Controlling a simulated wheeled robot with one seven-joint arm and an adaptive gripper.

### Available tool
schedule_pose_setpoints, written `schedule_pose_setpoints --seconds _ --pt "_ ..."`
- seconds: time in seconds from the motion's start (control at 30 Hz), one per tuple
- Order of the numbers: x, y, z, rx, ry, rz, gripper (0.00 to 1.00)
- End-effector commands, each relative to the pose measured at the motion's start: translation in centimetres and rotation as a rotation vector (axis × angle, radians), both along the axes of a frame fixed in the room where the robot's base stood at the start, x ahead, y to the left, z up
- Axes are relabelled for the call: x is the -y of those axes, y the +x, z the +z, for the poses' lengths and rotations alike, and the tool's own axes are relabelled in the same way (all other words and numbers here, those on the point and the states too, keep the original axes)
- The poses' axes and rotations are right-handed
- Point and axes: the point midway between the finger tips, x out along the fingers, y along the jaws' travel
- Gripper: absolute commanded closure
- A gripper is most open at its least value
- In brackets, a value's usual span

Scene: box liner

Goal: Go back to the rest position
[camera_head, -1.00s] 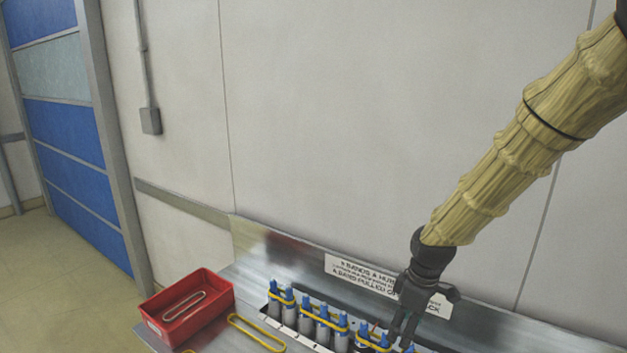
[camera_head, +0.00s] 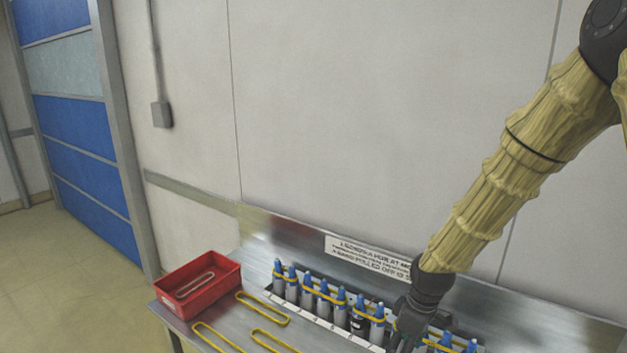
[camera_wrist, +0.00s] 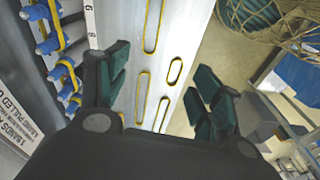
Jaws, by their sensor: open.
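My gripper (camera_head: 405,332) is at the lower right of the head view, in front of the row of bottles, partly cut off by the lower edge. In the wrist view my gripper (camera_wrist: 160,90) has its two dark green fingers wide apart with nothing between them. Grey bottles with blue tops (camera_head: 307,290) stand in a row in a rack on the metal bench (camera_head: 235,312). Yellow bands loop around groups of their tops. My gripper hides part of the row. The bottles also show at the left of the wrist view (camera_wrist: 50,45).
A red bin (camera_head: 205,298) with a pale band inside stands at the bench's left end. Loose yellow bands (camera_head: 263,308) lie on the bench in front of the rack. A sign (camera_head: 365,258) is on the back panel. The wall rises behind; open floor lies left.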

Motion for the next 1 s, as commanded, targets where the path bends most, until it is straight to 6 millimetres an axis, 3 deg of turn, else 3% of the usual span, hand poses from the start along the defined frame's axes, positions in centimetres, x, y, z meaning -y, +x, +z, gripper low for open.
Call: schedule_pose_setpoints --seconds 0.17,0.37,0.7,1.0 --pt "-0.3 -1.8 -3.7 -0.019 0.01 -0.067 0.34" --pt "-0.7 -5.4 -9.9 -0.05 0.021 -0.194 0.34" --pt "-0.5 -14.6 -20.2 -0.095 0.015 -0.466 0.34" --pt "0.4 -23.9 -26.4 -0.118 -0.02 -0.694 0.34"
